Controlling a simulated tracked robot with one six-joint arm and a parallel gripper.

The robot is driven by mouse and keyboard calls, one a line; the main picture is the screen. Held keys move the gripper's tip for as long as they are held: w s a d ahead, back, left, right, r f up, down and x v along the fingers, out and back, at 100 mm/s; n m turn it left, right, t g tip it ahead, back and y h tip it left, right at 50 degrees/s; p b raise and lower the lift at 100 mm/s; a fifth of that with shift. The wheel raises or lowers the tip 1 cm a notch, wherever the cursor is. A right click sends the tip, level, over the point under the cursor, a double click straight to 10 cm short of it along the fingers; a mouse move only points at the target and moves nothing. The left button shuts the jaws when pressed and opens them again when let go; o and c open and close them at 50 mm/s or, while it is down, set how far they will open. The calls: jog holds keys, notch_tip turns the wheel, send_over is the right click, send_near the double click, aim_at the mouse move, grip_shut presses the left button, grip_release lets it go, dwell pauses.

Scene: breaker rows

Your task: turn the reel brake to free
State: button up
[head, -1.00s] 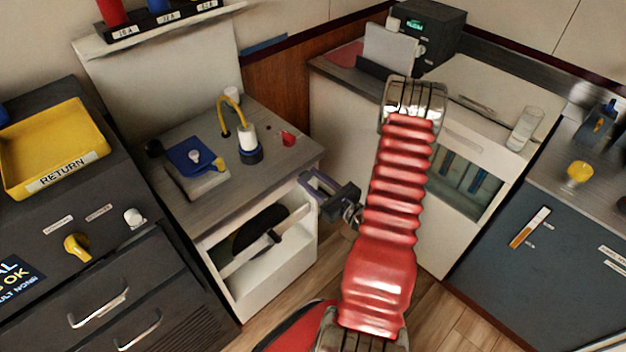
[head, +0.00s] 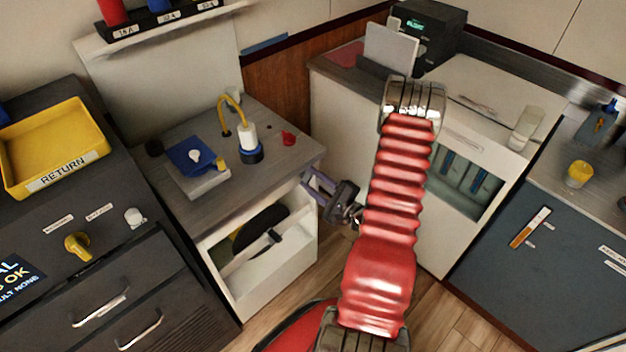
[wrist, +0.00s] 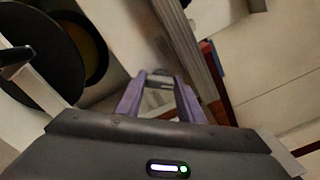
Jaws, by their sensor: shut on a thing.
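My gripper (head: 312,181) is at the right side of the white cabinet under the grey counter, just below the counter's edge. In the wrist view its two purple fingers (wrist: 160,77) are closed on a small grey metallic piece, which I take to be the handle of the reel brake (wrist: 160,84). In the head view the fingers and the cabinet edge hide the handle, and no brake marking is readable. The black reel (head: 262,226) sits in the cabinet's open front, with a pale bar (head: 245,256) across the opening. It also shows in the wrist view (wrist: 42,62).
The grey counter (head: 255,185) above carries a blue-topped box (head: 190,158), a white plug with a yellow cable (head: 247,143) and a red knob (head: 289,138). A white cabinet (head: 350,140) stands close behind my gripper. Wooden floor (head: 285,300) lies below.

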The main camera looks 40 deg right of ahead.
jog(key=n, duration=0.4)
jog(key=shift+a+f+n, duration=0.15)
jog(key=shift+n, duration=0.15)
jog(key=shift+a+f+n, duration=0.1)
jog(key=shift+n, duration=1.4)
jog(key=shift+f, duration=0.1)
jog(key=o, duration=0.8)
jog(key=shift+o, duration=1.3)
jog(key=shift+s, duration=0.1)
